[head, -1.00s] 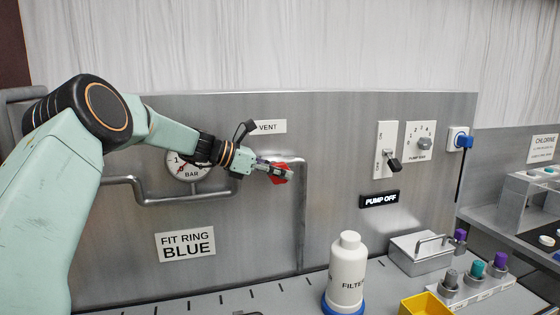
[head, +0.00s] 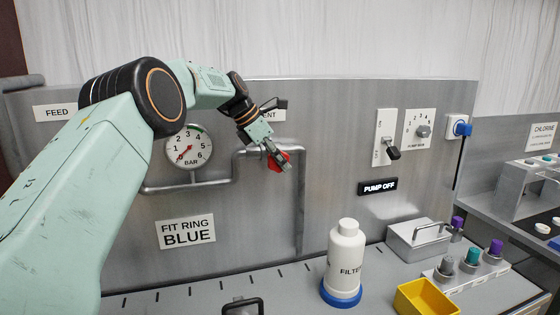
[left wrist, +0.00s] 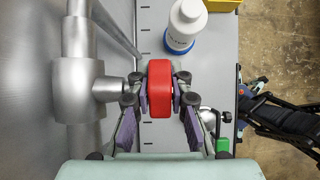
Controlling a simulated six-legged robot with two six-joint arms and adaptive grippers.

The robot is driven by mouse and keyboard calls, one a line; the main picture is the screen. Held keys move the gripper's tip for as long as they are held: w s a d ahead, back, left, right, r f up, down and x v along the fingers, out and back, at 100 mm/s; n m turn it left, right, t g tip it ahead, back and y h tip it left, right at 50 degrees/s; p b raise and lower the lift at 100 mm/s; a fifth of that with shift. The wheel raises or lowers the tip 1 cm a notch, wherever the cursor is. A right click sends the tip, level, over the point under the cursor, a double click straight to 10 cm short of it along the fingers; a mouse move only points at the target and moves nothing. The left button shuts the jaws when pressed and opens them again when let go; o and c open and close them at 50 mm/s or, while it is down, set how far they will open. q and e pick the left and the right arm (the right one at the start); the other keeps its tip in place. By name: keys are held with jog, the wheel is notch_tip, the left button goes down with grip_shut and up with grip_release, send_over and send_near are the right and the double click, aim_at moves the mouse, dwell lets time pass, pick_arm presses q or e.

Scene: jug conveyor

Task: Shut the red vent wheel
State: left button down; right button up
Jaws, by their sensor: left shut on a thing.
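The red vent wheel (head: 284,159) sits on the pipe at the steel panel, below the VENT label (head: 271,115), which my arm partly covers. My left gripper (head: 278,160) is shut on the wheel and hides part of it. In the left wrist view the red wheel (left wrist: 160,88) stands edge-on between the two fingers of my left gripper (left wrist: 160,100), with a finger pad on each side. The grey pipe fitting (left wrist: 88,90) is to its left. My right gripper is not clearly in view.
A gauge (head: 189,148) reads low. A sign (head: 187,232) says FIT RING BLUE. The white filter bottle (head: 345,258) with a blue ring stands on the bench, near a yellow box (head: 426,298) and a steel box (head: 417,240). The PUMP OFF display (head: 377,187) is right of the wheel.

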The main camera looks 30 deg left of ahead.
pick_arm(q)
jog(key=shift+r, duration=0.1)
dwell(0.3)
jog(key=c, duration=1.5)
grip_release()
jog(key=shift+v, duration=5.95)
jog(key=shift+w, duration=0.1)
